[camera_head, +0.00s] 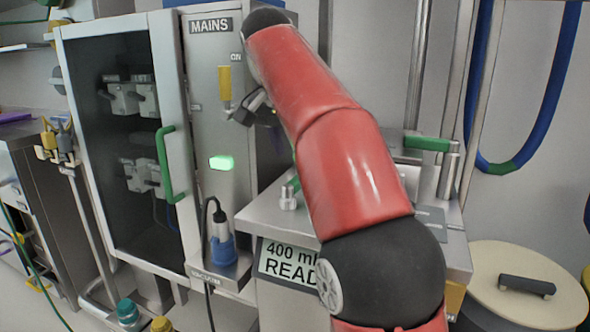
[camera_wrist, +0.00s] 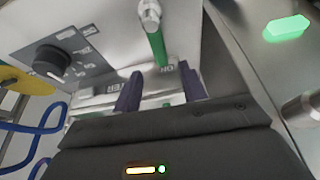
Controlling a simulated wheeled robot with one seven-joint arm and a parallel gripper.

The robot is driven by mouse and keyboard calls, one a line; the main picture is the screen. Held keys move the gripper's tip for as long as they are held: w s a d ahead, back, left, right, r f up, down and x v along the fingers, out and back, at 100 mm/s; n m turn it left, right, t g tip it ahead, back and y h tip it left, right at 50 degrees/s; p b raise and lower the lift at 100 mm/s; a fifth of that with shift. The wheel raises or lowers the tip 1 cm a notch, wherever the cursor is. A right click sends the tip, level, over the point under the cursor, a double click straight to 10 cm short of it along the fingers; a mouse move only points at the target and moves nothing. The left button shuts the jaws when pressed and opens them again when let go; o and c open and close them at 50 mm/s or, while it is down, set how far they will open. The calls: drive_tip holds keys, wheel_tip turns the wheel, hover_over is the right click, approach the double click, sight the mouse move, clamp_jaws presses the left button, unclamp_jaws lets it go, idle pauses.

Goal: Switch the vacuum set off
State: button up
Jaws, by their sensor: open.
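The vacuum set (camera_head: 258,208) is a grey metal box right of the mains panel, with a sign starting "400 mb" and "READ" on its front. In the wrist view a green-handled lever (camera_wrist: 157,46) on a metal pivot points at a label reading ON upside down. A second label, hard to read, lies left of it. My gripper (camera_wrist: 160,86) is open, its two dark purple fingers on either side of the ON label near the lever's tip. I cannot tell whether they touch the lever. In the head view my red arm hides the fingers and much of the box.
The MAINS panel (camera_head: 207,130) has a yellow handle (camera_head: 224,82) near ON and a lit green lamp (camera_head: 221,162). A glass-doored cabinet with a green handle (camera_head: 168,165) stands left. A black dial (camera_wrist: 51,60) is beside the lever.

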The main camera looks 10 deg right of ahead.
sight(296, 188)
drive_tip(key=x, duration=0.7)
drive_tip(key=shift+w+f, duration=0.1)
drive_tip(key=shift+f, duration=0.1)
clamp_jaws()
